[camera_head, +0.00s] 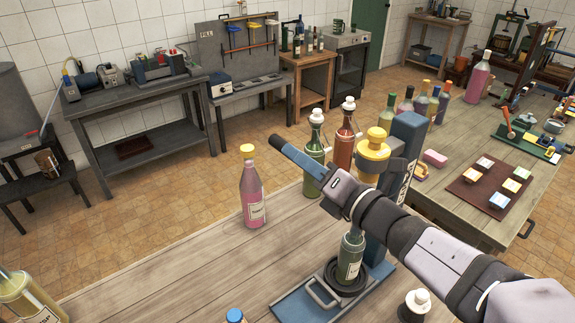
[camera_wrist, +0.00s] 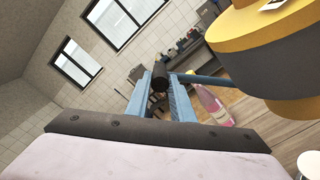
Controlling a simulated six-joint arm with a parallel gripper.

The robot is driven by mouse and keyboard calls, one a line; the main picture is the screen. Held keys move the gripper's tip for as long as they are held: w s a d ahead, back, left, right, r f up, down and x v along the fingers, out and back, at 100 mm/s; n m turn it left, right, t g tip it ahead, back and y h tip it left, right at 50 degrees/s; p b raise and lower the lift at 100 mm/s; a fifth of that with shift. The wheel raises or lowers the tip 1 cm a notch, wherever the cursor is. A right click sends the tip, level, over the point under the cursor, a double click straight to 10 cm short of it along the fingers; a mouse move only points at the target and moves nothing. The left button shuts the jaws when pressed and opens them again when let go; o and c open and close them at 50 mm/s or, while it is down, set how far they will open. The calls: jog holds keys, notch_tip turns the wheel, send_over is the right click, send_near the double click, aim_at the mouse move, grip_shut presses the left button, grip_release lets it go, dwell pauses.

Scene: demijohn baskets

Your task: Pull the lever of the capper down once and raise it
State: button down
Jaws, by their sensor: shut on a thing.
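The capper has a blue column (camera_head: 405,140), a yellow and grey head (camera_head: 373,155) and a blue base (camera_head: 290,306). A green bottle (camera_head: 350,262) stands upright on the base, under the head. In the wrist view the capper's yellow head (camera_wrist: 260,30) fills the upper right, and a thin blue lever (camera_wrist: 208,79) runs left from beside it to a dark grip (camera_wrist: 160,77). My gripper (camera_wrist: 161,86) is shut on the lever at this grip, with a blue finger on each side. In the head view my wrist hides part of the capper and most of the lever.
A pink bottle (camera_head: 252,190) with a yellow cap stands left of the capper. Two stoppered bottles, one green (camera_head: 315,143) and one reddish (camera_head: 345,135), stand behind it. A white-topped stopper (camera_head: 418,302) is near the base. The table's left front is mostly clear.

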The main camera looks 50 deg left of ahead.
jog(key=shift+w+r, duration=0.55)
jog(key=shift+r, duration=0.1)
jog(key=c, duration=1.6)
grip_release()
jog(key=shift+w, duration=0.1)
jog(key=shift+o, duration=0.2)
jog(key=shift+f, duration=0.1)
jog(key=d+b, duration=0.3)
jog(key=d, duration=0.4)
jog(key=shift+d, duration=0.25)
